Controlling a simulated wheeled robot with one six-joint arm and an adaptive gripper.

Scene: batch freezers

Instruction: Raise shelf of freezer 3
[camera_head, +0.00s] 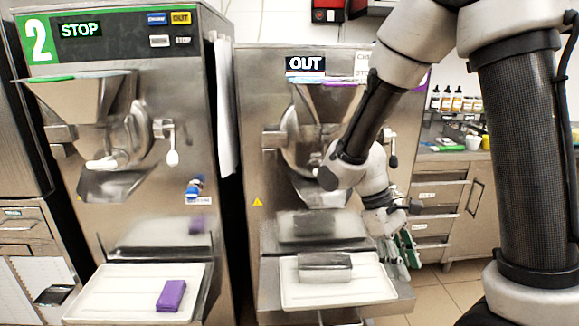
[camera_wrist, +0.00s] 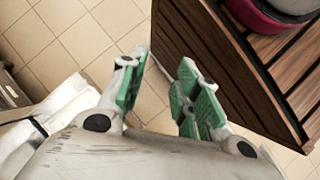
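The freezer (camera_head: 255,150) with the OUT display stands in the middle of the head view. My arm crosses its upper right and hides any number on it; the neighbouring freezer is marked 2. Its shelf (camera_head: 400,302) is low at the front and bears a white tray (camera_head: 372,290) with a metal pan (camera_head: 325,268). My gripper (camera_head: 402,258) hangs beside the right end of that shelf, pointing down; contact with it cannot be told.
Freezer 2 (camera_head: 75,170) stands at left, with a white tray (camera_head: 90,300) and a purple block (camera_head: 171,295) on it. Counter drawers (camera_head: 437,195) are behind at right. In the wrist view a wooden slatted piece (camera_wrist: 235,75) fills the upper right. Tiled floor lies below.

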